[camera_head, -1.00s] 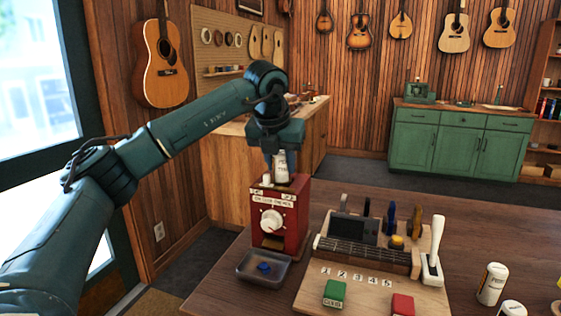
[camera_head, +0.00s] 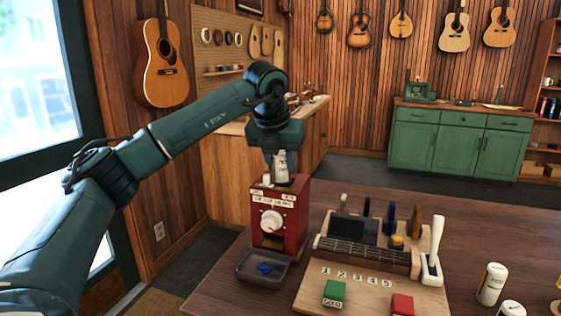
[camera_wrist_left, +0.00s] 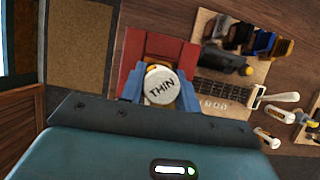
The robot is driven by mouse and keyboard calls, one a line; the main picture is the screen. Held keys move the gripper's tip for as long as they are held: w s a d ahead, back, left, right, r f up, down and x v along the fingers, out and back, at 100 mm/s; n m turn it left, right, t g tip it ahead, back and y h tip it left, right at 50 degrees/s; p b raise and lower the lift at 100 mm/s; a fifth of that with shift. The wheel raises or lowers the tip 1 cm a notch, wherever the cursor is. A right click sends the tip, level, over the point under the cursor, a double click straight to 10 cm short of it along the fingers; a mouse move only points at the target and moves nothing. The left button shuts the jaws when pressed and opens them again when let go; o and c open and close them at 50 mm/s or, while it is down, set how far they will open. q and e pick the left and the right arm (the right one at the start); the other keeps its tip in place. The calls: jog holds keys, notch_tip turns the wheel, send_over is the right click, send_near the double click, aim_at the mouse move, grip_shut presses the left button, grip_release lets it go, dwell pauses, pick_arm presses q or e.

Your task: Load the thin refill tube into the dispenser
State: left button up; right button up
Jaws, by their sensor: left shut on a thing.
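The refill tube (camera_head: 281,168) is a white cylinder held upright at the top of the red dispenser (camera_head: 291,222). In the left wrist view its cap (camera_wrist_left: 162,86) reads "THIN". My left gripper (camera_head: 282,155) points down over the dispenser and is shut on the tube, with a blue finger on each side of it. The tube's lower end is at the dispenser's top; I cannot tell how deep it sits, as the opening is hidden. The dispenser has a white dial on its front. My right gripper does not show.
A dark tray (camera_head: 262,268) with a blue piece stands before the dispenser. To the right is a wooden board (camera_head: 312,290) with a fretboard, a white lever (camera_head: 434,250), and green and red blocks. White cans (camera_head: 491,284) stand at the right.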

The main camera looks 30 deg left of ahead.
pick_arm(q)
jog(key=shift+f+b, duration=0.45)
jog(key=shift+f, duration=0.15)
jog(key=o, duration=0.7)
jog(key=shift+s+r+p, duration=0.15)
jog(key=shift+r+p, duration=0.2)
jog(key=shift+r, duration=0.15)
jog(key=p+v, duration=0.4)
jog(key=v, duration=0.6)
jog(key=shift+p, duration=0.4)
jog(key=shift+s+f, duration=0.1)
